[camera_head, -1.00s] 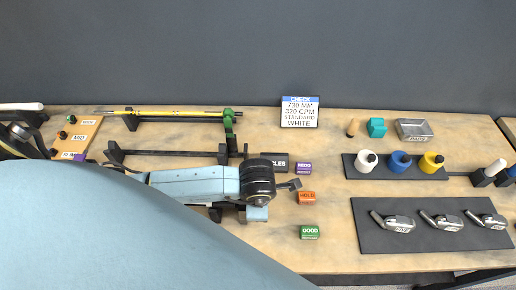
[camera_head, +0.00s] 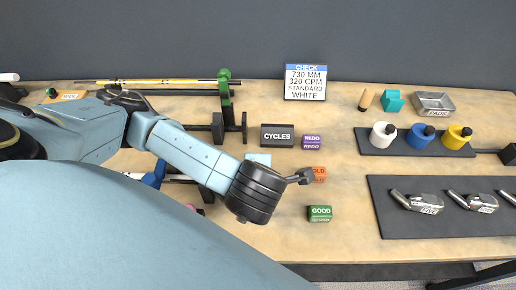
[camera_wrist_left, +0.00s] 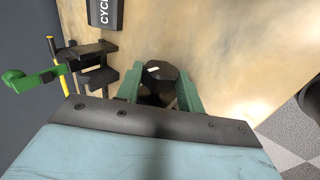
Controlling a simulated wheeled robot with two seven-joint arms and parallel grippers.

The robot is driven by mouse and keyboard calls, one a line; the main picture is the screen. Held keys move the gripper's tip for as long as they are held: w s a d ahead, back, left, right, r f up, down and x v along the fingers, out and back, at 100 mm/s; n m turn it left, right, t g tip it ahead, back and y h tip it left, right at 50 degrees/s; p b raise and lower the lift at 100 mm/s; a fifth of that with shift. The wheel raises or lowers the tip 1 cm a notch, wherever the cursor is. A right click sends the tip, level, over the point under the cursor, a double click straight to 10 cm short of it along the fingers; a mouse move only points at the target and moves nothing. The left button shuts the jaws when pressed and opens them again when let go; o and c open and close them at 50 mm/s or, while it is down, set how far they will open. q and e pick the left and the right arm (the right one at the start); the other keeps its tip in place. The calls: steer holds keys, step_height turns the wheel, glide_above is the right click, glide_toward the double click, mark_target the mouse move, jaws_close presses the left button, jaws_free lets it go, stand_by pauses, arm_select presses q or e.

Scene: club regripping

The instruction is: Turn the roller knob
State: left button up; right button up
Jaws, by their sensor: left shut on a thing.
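The roller knob (camera_wrist_left: 160,82) is a dark faceted knob with a white mark, seen in the left wrist view. My left gripper (camera_wrist_left: 158,92) has its green fingers on both sides of it and is shut on it. In the head view my left arm and black wrist cover the knob and the fingertips. A black stand (camera_head: 230,124) with a green clamp (camera_head: 225,84) is behind my wrist; the clamp also shows in the left wrist view (camera_wrist_left: 32,78). A yellow and black shaft (camera_head: 165,82) runs along the back to the clamp. My right gripper is not in view.
A CYCLES box (camera_head: 290,136) stands right of the stand. Purple REDO (camera_head: 312,142), orange HOLD (camera_head: 319,174) and green GOOD (camera_head: 320,213) blocks sit near my wrist. A CHECK sign (camera_head: 305,82) stands behind. Colored pots and metal tools fill the right side.

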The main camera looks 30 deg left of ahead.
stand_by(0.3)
arm_select(q)
steer(key=o, duration=1)
steer(key=shift+r, duration=0.1)
steer(key=p+v, duration=1.3)
steer(key=p, duration=0.2)
steer(key=shift+s+d, duration=0.15)
steer(key=shift+s, duration=0.05)
